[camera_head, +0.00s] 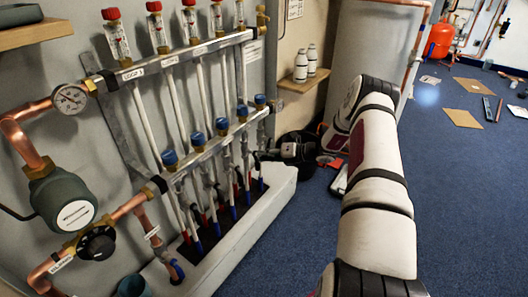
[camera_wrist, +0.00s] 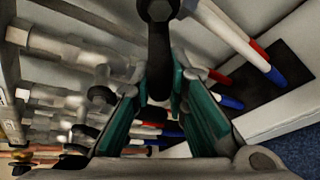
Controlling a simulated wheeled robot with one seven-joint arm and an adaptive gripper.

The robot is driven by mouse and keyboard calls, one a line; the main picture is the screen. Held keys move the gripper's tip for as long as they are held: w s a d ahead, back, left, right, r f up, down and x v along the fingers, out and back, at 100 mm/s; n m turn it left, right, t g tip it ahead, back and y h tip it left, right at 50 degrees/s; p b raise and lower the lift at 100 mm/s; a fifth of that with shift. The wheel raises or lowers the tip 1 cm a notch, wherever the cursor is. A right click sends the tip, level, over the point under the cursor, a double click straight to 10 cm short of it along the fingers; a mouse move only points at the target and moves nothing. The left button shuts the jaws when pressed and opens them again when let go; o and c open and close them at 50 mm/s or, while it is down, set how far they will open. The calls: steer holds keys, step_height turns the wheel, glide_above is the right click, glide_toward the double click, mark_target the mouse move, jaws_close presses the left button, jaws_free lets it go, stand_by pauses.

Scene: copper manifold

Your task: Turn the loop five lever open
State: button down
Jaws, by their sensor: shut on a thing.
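The copper manifold has an upper bar (camera_head: 185,55) with red-capped flow gauges and a lower bar (camera_head: 215,138) with several blue caps. My gripper (camera_head: 264,156) is at the right end of the lower bar, just below the last blue cap (camera_head: 260,100). In the wrist view, the green-lined fingers of my gripper (camera_wrist: 161,88) are close around a dark lever (camera_wrist: 159,55) that hangs between them. The lever's lower end is partly hidden by the fingers. In the head view the lever is too small and shaded to make out its angle.
A white trough (camera_head: 250,215) runs below the pipes. Red- and blue-ended pipes (camera_wrist: 245,50) pass close to the fingers. A small shelf (camera_head: 303,80) with white bottles and a white cylinder (camera_head: 365,45) stand behind. Open blue carpet (camera_head: 460,190) lies at the right.

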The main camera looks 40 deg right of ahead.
steer(key=shift+w+d+f+n+t+h+b, duration=0.3)
steer(key=shift+d+f+n+h+b, duration=0.2)
steer(key=shift+d+n+h, duration=0.55)
steer(key=shift+w+d+f+n+t+h+b, duration=0.3)
steer(key=shift+d+n+h+b, duration=0.4)
steer(key=shift+n, duration=0.65)
steer(key=shift+w+d+f+n+t+h+b, duration=0.3)
steer(key=shift+d+f+n+h, duration=0.25)
steer(key=shift+n+h, duration=0.6)
steer(key=shift+d+r, duration=0.1)
steer(key=c, duration=1.6)
jaws_free()
steer(key=shift+o, duration=0.2)
steer(key=shift+s, duration=0.1)
steer(key=v, duration=1.2)
steer(key=shift+d, duration=0.1)
